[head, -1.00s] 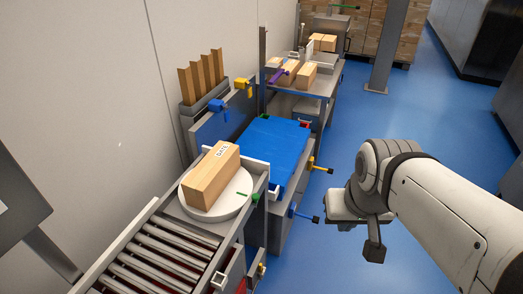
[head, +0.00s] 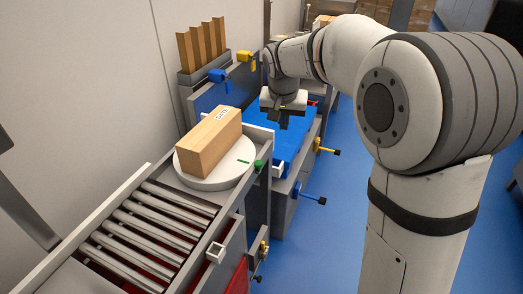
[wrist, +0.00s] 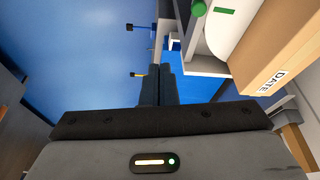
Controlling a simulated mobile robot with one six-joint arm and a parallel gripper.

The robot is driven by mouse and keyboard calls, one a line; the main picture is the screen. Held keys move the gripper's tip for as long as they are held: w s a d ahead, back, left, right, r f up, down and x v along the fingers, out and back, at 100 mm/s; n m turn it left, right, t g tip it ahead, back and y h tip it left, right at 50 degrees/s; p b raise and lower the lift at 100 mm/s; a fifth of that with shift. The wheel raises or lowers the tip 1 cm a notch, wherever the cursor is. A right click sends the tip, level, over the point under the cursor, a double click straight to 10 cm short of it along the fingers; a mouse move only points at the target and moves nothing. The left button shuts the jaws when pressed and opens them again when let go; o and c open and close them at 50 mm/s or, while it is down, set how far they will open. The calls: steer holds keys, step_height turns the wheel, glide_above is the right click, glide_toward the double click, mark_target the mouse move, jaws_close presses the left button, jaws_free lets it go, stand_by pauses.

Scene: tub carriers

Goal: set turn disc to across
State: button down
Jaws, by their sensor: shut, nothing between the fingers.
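The turn disc (head: 228,182) is a round white plate at the end of a roller track. A long brown box (head: 209,142) marked DATE lies on it, pointing away from me and slightly right. A green stripe (head: 243,161) on the disc's right edge sits beside a green knob (head: 260,165) on the frame. My gripper (head: 284,122) is shut and empty above the blue surface, beyond the disc and apart from it. In the wrist view my shut fingers (wrist: 159,72) show, with the disc (wrist: 223,36), stripe, knob and box (wrist: 272,48) at upper right.
The roller track (head: 150,232) runs toward me. The blue surface (head: 291,149) lies beyond the disc, with yellow (head: 329,151) and blue (head: 313,200) handles sticking out on its right. A slotted rack (head: 202,50) stands behind, by the wall. Open blue floor lies right.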

steer(key=w+a+f+b, duration=0.1)
steer(key=w+a+f, duration=0.1)
steer(key=f, duration=0.3)
steer(key=w+a+f+b, duration=0.1)
steer(key=w+f, duration=0.3)
steer(key=f, duration=0.2)
steer(key=w+a+f+b, duration=0.1)
steer(key=w+a+f, duration=0.1)
steer(key=f, duration=0.3)
steer(key=shift+w+a+f, duration=0.2)
steer(key=shift+w+a, duration=0.15)
steer(key=shift+w, duration=0.4)
steer(key=s, duration=0.4)
steer(key=shift+a+f+b, duration=0.15)
steer(key=shift+a+b, duration=0.15)
steer(key=shift+a, duration=0.1)
steer(key=shift+a, duration=0.1)
